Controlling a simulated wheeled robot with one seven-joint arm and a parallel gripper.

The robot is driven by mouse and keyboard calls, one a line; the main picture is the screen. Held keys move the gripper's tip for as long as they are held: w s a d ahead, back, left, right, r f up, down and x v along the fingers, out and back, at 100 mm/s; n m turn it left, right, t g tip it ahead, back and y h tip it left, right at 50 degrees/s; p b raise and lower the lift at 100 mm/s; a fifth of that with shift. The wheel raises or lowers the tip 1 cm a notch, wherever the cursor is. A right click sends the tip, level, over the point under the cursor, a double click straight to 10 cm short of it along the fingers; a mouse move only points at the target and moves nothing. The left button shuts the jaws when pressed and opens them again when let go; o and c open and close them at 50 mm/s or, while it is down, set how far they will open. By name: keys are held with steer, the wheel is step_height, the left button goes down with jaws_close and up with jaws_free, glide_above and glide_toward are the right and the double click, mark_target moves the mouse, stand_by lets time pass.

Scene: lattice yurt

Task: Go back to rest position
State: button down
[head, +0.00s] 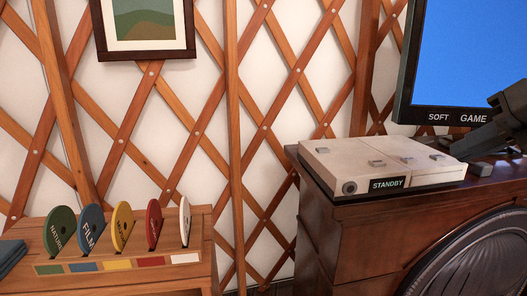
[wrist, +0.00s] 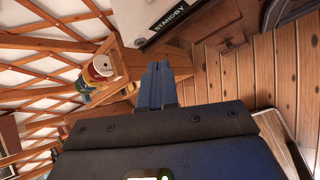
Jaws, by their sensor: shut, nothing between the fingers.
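My gripper (wrist: 157,70) shows in the wrist view with its two fingers together and nothing between them. In the head view, dark parts of my gripper (head: 458,148) reach in from the right edge, in front of the screen's lower right corner. From this view I cannot tell whether it touches anything.
The pale player box (head: 385,163) sits on a dark wooden cabinet (head: 375,235). A blue screen (head: 465,55) stands behind it. A wooden rack (head: 120,280) at left holds several coloured discs upright, including a white disc (head: 185,220). Lattice walls stand behind.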

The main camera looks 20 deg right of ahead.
steer(key=w+a+f+m+t+y, duration=0.2)
steer(key=w+a+f+m+t, duration=0.15)
steer(key=a+m, duration=0.25)
steer(key=w+a+f+m+t+y, duration=0.1)
steer(key=w+a+f+m+t, duration=0.25)
steer(key=a+m, duration=0.2)
steer(key=s+a+f+m+h, duration=0.3)
steer(key=a+f+m, duration=0.3)
steer(key=f+m, duration=0.35)
steer(key=s+a+f+m+h, duration=0.35)
steer(key=s+f+m, duration=0.45)
steer(key=s+f, duration=0.45)
steer(key=s+r+g+y, duration=0.1)
steer(key=s, duration=1.9)
steer(key=shift+s+a+r+m, duration=0.15)
steer(key=shift+s+r+m, duration=0.15)
steer(key=shift+s+r, duration=0.1)
